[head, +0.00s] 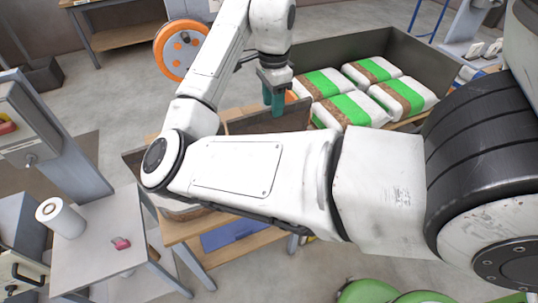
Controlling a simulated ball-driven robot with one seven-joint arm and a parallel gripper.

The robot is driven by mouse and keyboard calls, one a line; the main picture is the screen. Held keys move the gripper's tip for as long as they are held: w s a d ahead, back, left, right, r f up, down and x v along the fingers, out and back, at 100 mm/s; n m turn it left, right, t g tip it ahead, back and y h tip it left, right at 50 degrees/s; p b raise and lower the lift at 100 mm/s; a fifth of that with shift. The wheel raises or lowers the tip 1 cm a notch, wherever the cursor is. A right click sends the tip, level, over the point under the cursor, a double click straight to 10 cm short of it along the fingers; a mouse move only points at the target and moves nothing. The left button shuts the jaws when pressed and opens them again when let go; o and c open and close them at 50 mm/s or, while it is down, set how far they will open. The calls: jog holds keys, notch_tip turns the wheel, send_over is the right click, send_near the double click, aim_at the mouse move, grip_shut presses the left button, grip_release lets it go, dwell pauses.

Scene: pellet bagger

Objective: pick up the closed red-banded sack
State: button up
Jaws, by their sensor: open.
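No red-banded sack shows in the head view; my own arm covers much of the middle, so I cannot tell whether one is behind it. My gripper (274,105) points down with teal fingers, at the near-left side of a large dark bin (345,46). Its jaws are open, and I see nothing held between them. Several white sacks with green bands (352,108) and brown see-through parts lie in the bin, to the right of my gripper.
A wooden bench (178,232) lies under my arm, with a blue item (232,234) below. At left, a grey table (100,255) bears a white roll (60,217) and a small red item (120,243). An orange-rimmed wheel (181,49) stands behind. Green round shapes (368,292) lie at the bottom.

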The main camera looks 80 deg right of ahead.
aim_at(271, 117)
jog(key=shift+w+f, duration=0.15)
jog(key=shift+f, duration=1.25)
jog(key=shift+w+f, duration=0.1)
jog(key=shift+f, duration=1.25)
jog(key=shift+c, duration=0.4)
grip_shut()
jog(key=shift+r, duration=0.1)
